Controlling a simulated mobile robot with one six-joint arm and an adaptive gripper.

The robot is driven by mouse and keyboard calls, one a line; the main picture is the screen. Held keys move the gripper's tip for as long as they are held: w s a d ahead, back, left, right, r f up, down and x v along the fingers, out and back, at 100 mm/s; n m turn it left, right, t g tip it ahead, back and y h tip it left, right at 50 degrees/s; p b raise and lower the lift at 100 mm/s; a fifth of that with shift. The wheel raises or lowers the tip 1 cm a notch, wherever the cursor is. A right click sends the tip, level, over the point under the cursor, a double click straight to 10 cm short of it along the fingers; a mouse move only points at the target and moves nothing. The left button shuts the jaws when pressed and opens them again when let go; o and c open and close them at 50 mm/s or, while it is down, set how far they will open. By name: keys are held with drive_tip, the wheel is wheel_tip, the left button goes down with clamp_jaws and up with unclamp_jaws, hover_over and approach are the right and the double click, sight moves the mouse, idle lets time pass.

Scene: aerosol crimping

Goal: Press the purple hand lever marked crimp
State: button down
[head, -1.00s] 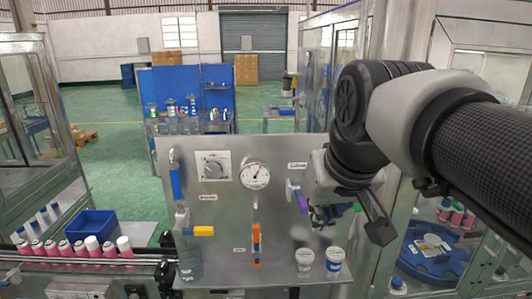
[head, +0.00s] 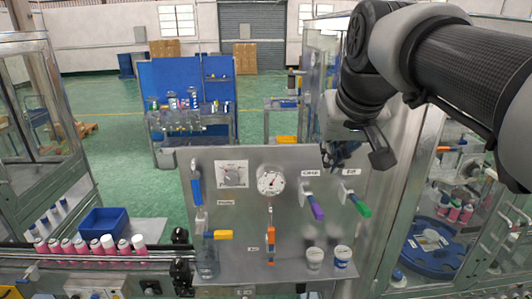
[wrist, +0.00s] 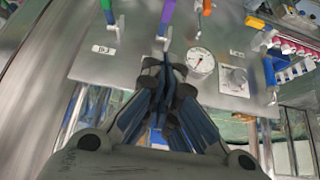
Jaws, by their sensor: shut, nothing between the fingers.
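The purple hand lever (head: 315,207) hangs from a metal pivot on the upright grey panel, slanting down to the right, below a label that seems to read crimp. It also shows at the top of the wrist view (wrist: 167,14). My gripper (head: 334,164) is shut and empty near the panel's top edge, above and slightly right of the purple lever. In the wrist view its closed fingertips (wrist: 165,72) are apart from the lever. A green lever (head: 358,206) hangs to the right of the purple one, also fully visible.
On the panel are a gauge (head: 270,182), a dial (head: 234,174), a blue handle (head: 196,192), a yellow handle (head: 222,235) and an orange handle (head: 271,237). Two white cups (head: 314,258) (head: 343,257) sit at its lower right. Pink cans (head: 95,246) line the left conveyor.

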hover_over(315, 204)
drive_tip(key=s, duration=0.2)
wheel_tip(315, 204, down, 8)
drive_tip(key=shift+w+r, duration=0.15)
drive_tip(key=shift+r, duration=0.1)
wheel_tip(315, 204, down, 2)
drive_tip(key=shift+f, duration=0.25)
drive_tip(key=shift+s+f, duration=0.35)
drive_tip(key=shift+f, duration=0.4)
drive_tip(key=shift+w, duration=0.1)
drive_tip(key=shift+f+b, duration=0.15)
drive_tip(key=shift+b, duration=0.15)
drive_tip(key=shift+s+f+t+b, duration=0.15)
drive_tip(key=shift+s+t+b, duration=0.15)
drive_tip(key=shift+b, duration=0.5)
